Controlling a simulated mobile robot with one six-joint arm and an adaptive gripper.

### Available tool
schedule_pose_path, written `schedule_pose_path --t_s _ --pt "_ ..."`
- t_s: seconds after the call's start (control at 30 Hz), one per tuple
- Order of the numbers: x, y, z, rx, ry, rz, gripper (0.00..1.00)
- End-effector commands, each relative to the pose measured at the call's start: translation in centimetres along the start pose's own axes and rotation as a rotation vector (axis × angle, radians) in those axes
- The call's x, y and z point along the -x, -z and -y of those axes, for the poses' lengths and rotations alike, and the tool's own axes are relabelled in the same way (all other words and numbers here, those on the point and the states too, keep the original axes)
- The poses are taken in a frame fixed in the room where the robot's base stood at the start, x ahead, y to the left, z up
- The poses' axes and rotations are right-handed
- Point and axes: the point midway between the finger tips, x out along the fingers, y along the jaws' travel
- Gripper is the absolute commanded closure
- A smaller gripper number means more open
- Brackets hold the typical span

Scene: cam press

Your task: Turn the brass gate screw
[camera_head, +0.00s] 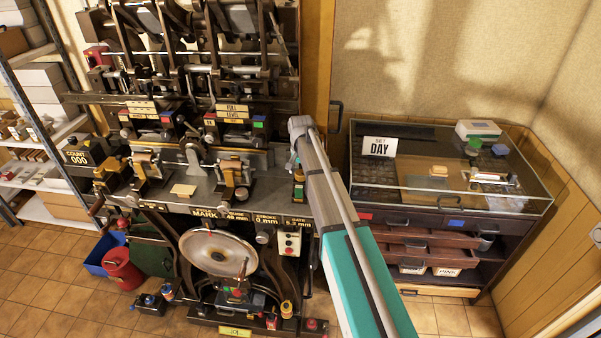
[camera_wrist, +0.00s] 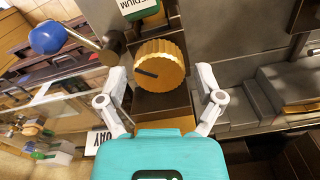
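The brass gate screw (camera_wrist: 163,64) is a round knurled knob with a dark slot mark on its face, in the upper middle of the wrist view. My gripper (camera_wrist: 159,76) is open, with one finger to the left and one to the right of the knob. Small gaps seem to show between the fingers and the knob, but contact is hard to judge. In the head view my gripper (camera_head: 296,132) is at the press's right side, and the knob cannot be made out there.
A blue ball-ended lever (camera_wrist: 48,38) stands close left of the knob. A green-and-white label (camera_wrist: 139,8) is above it. The press (camera_head: 210,120) fills the left of the head view. A glass-topped cabinet (camera_head: 440,205) with open drawers stands right, behind my arm.

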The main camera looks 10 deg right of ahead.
Motion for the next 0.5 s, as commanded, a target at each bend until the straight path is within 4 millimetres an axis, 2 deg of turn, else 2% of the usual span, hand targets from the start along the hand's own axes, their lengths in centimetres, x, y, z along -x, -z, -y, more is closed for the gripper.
schedule_pose_path --t_s 0.5 --pt "0.00 -0.06 -0.03 0.009 -0.001 0.001 0.04"
